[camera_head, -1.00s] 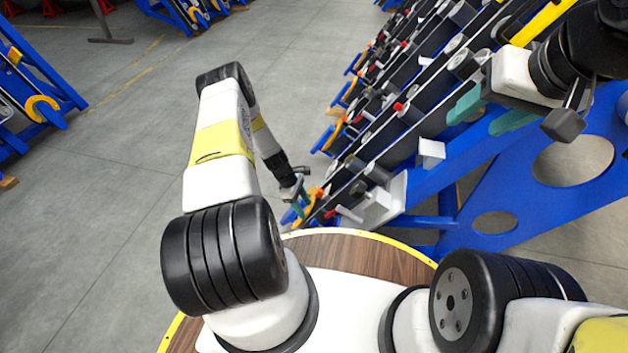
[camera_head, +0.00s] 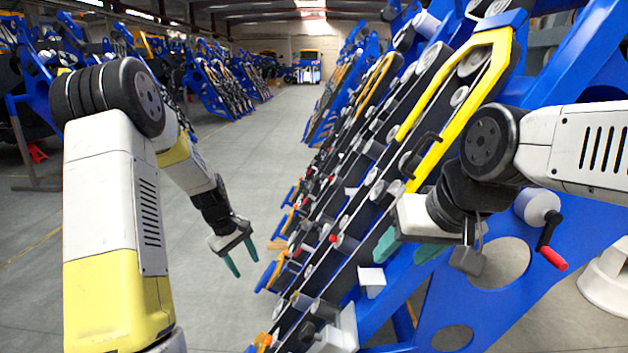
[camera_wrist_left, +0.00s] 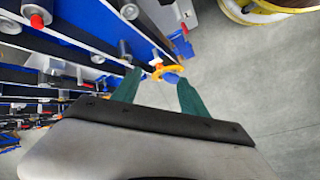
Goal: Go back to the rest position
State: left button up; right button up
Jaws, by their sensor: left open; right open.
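My left gripper (camera_head: 240,258) hangs in the middle of the head view, left of the chassis frame, with its green fingers apart and nothing between them. The left wrist view shows the same open fingers (camera_wrist_left: 158,92), with an orange hook-like part (camera_wrist_left: 166,70) of the chassis beyond them. My right gripper (camera_head: 400,245) is at the right in the head view, in front of the blue chassis frame (camera_head: 420,315). Its green fingers are partly hidden by the wrist and lie close over the frame; I cannot tell whether they touch it. No held object shows in either gripper.
The sloping chassis carries rollers, dark belts, a yellow bar (camera_head: 468,95) and a red-handled crank (camera_head: 550,250) near my right arm. Grey floor (camera_head: 235,140) is free to the left of it. More blue frames (camera_head: 225,85) stand further back.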

pick_arm(q)
jog(key=s+d+r+m+t, duration=0.2)
jog(key=s+r+m, duration=0.2)
jog(key=s+r, duration=0.6)
jog(key=s+d+r+m+t, duration=0.1)
jog(key=s+d+r+m, duration=0.2)
jog(key=s+r, duration=0.75)
jog(key=s+r+m+t, duration=0.1)
jog(key=s+r+m, duration=0.1)
jog(key=s, duration=0.5)
jog(key=shift+s+d+r+m, duration=0.2)
jog(key=shift+s+r+m, duration=0.15)
jog(key=shift+m, duration=0.05)
dwell(1.0)
